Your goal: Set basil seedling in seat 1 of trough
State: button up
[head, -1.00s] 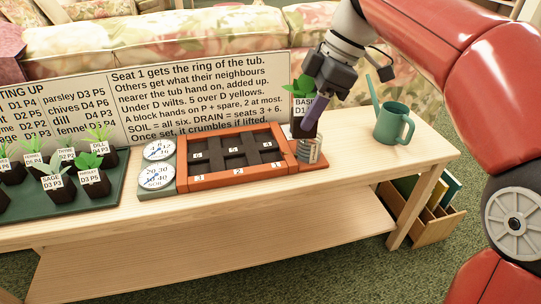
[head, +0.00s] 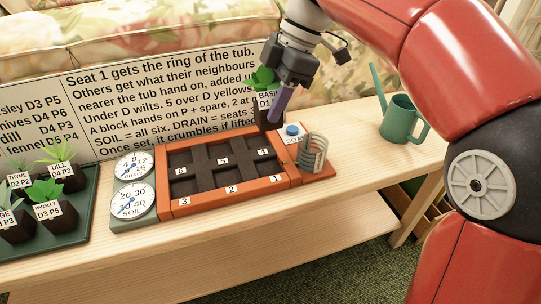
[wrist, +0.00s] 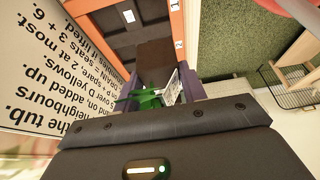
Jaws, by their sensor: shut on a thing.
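My gripper (head: 281,103) is shut on the basil seedling (head: 265,110), a dark soil block with green leaves and a white label. It holds the block upright above the back right corner of the trough (head: 233,203). The trough is an orange-red frame with dark seats numbered 1 to 6. Seat 1 (head: 266,171) is at the front right, and every seat looks empty. In the wrist view, the seedling's leaves (wrist: 146,100) and dark block (wrist: 155,60) show between the fingers, with part of the trough (wrist: 177,25) beyond. The block's underside is hidden.
A blue button (head: 292,129) and a grey coil (head: 315,152) stand at the trough's right end. Two dials (head: 133,166) are at its left. A green tray (head: 75,238) holds several seedlings at far left. A rules board (head: 160,85) stands behind. A green watering can (head: 400,118) is at right.

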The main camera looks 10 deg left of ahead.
notch_tip(320, 180, down, 13)
jog(key=shift+r+b, duration=0.2)
jog(key=shift+b, duration=0.95)
jog(key=shift+f, duration=0.2)
jog(key=o, duration=1)
jog(key=shift+r, duration=0.1)
jog(key=p+v, duration=0.2)
jog(key=v, duration=1)
jog(key=shift+w+r+p, duration=0.1)
jog(key=shift+r+p, duration=0.05)
jog(key=shift+p, duration=0.15)
